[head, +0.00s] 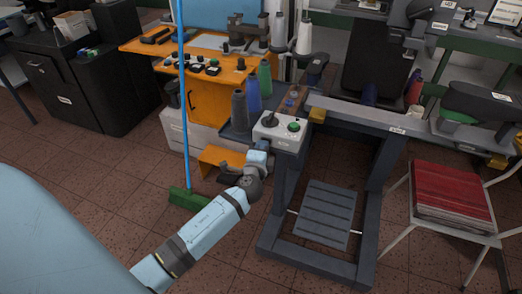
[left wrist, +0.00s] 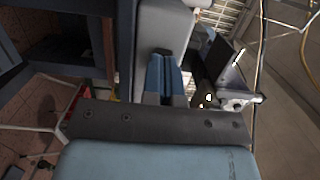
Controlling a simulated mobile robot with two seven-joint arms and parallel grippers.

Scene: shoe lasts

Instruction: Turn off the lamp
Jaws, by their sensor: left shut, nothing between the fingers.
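No lamp can be made out for certain in either view. A pale grey control box (head: 277,134) with a black knob (head: 270,118) and a green button (head: 293,127) sits at the left end of the sewing bench. My left gripper (head: 258,146) is at the box's front left side, below its top face. In the left wrist view its blue fingers (left wrist: 166,76) are shut and empty, close to a pale box-like surface (left wrist: 175,25). I cannot tell whether they touch it. My right gripper is in neither view.
The dark bench frame (head: 280,200) with a foot treadle (head: 325,210) stands right of my arm. Thread spools (head: 252,95) stand behind the box. An orange cabinet (head: 205,95), a green broom (head: 188,198) and a chair with red cloth (head: 450,190) are nearby.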

